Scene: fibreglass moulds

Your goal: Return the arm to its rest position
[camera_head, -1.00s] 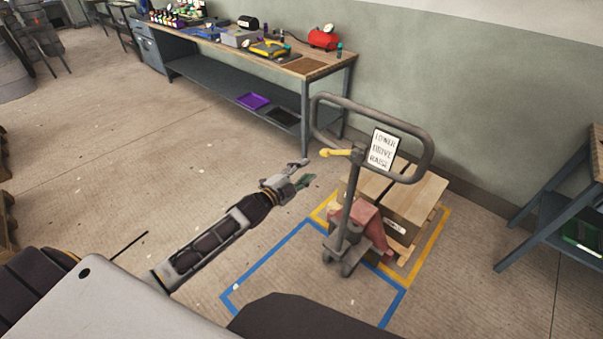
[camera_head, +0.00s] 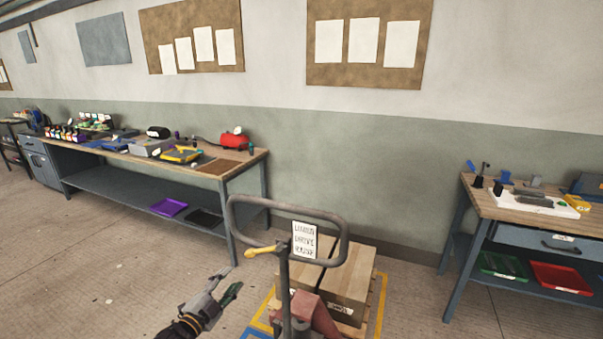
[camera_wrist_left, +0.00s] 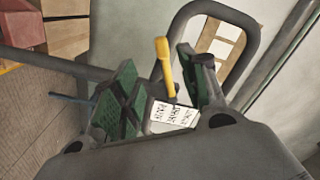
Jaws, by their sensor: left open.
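My left gripper (camera_head: 226,287) is at the lower middle of the head view, to the left of the pallet jack handle (camera_head: 340,240). It is open, and I see nothing held in it. In the left wrist view its green-padded fingers (camera_wrist_left: 165,95) are spread apart. The yellow lever (camera_wrist_left: 164,65) and the white sign (camera_wrist_left: 174,116) show between and behind them. The yellow lever (camera_head: 262,251) is also on the handle's left side in the head view. I cannot tell the exact gap between gripper and handle. My right gripper is in neither view.
Cardboard boxes (camera_head: 348,283) sit on a pallet behind the red pallet jack (camera_head: 318,314). A long workbench (camera_head: 215,170) stands along the wall at left, another bench (camera_head: 500,205) at right. Floor (camera_head: 100,275) left of my gripper is clear.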

